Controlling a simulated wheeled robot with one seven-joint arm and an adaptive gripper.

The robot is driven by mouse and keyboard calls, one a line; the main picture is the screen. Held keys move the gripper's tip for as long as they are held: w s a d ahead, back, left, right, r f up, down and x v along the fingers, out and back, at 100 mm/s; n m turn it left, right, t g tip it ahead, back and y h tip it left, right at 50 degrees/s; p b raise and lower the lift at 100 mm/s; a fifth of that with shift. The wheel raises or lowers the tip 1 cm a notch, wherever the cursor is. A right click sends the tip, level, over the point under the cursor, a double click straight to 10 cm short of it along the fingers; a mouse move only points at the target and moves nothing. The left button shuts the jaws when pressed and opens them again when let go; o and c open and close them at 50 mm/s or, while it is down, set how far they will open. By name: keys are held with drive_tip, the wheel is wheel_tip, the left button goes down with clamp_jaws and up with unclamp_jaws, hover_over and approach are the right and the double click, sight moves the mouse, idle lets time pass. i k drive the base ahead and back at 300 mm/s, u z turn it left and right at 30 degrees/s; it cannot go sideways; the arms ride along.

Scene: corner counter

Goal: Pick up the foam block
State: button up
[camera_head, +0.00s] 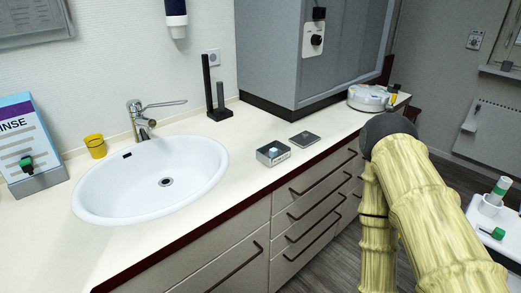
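No thing in view is clearly recognizable as the foam block. A small pale blue piece (273,150) shows on or in a small grey metallic box (277,157) on the counter; it is too small to tell what it is. My arm rises at the right with yellow, bamboo-like links and a dark joint. My gripper is not visible, so whether it holds anything is hidden.
A white sink (110,190) with a tap (140,118) and a yellow cup (95,146) takes up the left counter (225,135). A flat grey square (304,139), a black stand (219,112) and a round white device (368,97) stand near a grey cabinet (275,50).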

sight(272, 152)
drive_tip(key=i, duration=0.4)
drive_tip(key=u, duration=1.45)
drive_tip(key=k, duration=1.8)
drive_tip(key=z, duration=0.65)
drive_tip(key=i, duration=1.7)
